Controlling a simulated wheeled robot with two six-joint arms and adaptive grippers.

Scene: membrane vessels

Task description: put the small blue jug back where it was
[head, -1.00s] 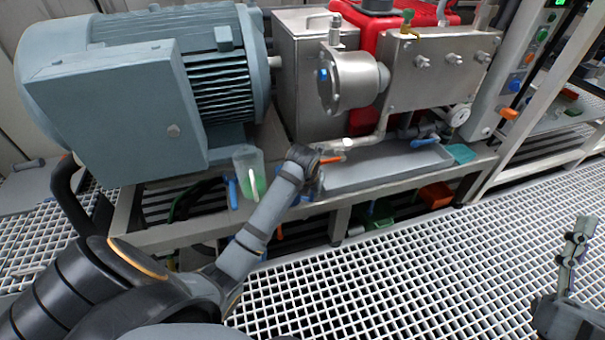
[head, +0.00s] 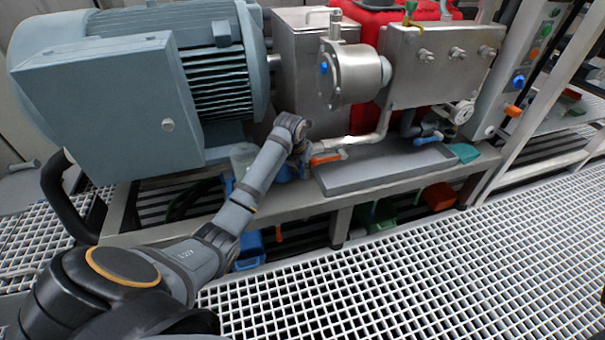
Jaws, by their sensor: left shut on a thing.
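My left gripper (head: 301,153) is over the front ledge of the machine frame, left of the grey tray. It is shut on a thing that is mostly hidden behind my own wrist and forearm. A patch of blue, the small blue jug (head: 287,173), shows just below the fingers. I cannot tell whether its base touches the ledge. My right gripper is out of the view.
A clear jug (head: 241,156) stands left of my forearm, partly hidden. An orange-handled tool (head: 326,158) lies by the grey tray (head: 385,178). The big motor (head: 105,105) and steel pump (head: 350,75) stand behind. A blue bin (head: 250,252) sits below.

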